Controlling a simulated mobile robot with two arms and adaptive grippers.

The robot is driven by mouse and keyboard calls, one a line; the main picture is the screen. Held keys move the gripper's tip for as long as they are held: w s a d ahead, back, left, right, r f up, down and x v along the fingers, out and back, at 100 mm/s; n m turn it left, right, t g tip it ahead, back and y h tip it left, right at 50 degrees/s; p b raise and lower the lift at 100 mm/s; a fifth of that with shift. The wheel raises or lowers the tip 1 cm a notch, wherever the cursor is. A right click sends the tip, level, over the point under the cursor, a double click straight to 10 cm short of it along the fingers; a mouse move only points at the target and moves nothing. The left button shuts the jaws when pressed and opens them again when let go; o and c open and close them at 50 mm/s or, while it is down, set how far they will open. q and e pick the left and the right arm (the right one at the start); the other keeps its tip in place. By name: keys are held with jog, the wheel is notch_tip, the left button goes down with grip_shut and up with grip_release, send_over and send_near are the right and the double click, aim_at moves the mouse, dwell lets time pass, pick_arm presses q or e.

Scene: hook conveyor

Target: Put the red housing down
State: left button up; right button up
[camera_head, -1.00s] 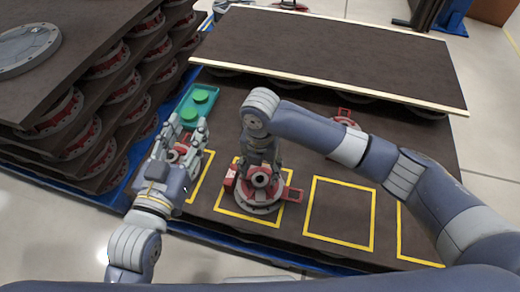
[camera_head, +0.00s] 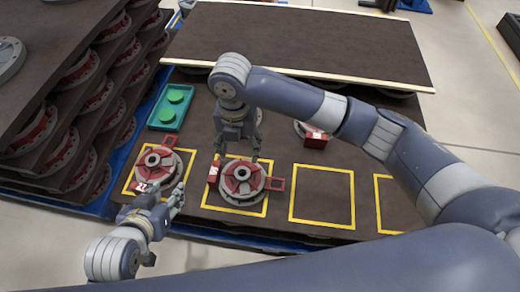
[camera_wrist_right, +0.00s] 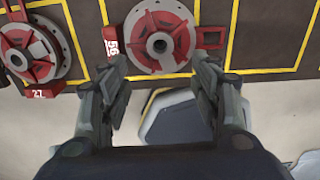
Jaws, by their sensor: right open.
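A red housing (camera_head: 243,178) on a round grey base sits inside the second yellow square from the left. It also shows at the top of the right wrist view (camera_wrist_right: 156,42). My right gripper (camera_head: 238,155) is open beside and above its far side and holds nothing. A second red housing (camera_head: 157,168) sits in the leftmost yellow square. It shows at the left of the right wrist view (camera_wrist_right: 28,52). My left gripper (camera_head: 160,205) is empty, apart from this housing on its near side; its finger opening is unclear.
A green tray (camera_head: 171,107) lies behind the left housing. The third yellow square (camera_head: 322,195) is empty. Stacked dark shelves (camera_head: 75,110) rise at the left, and a raised dark board (camera_head: 300,40) spans the back.

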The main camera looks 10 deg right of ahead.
jog(key=s+a+f+m+t+y, duration=0.25)
jog(key=s+a+m+y, duration=0.35)
jog(key=m, duration=0.6)
jog(key=s+d+m+t+h, duration=0.1)
jog(key=d+m+t+h, duration=0.1)
jog(key=d+m, duration=0.7)
jog(key=s+d+m+t+h, duration=0.2)
jog(key=d+m+t, duration=0.3)
jog(key=d+m, duration=0.4)
jog(key=d, duration=0.3)
jog(key=shift+s+d+r, duration=0.2)
jog(key=shift+d+r, duration=0.1)
jog(key=shift+r, duration=0.05)
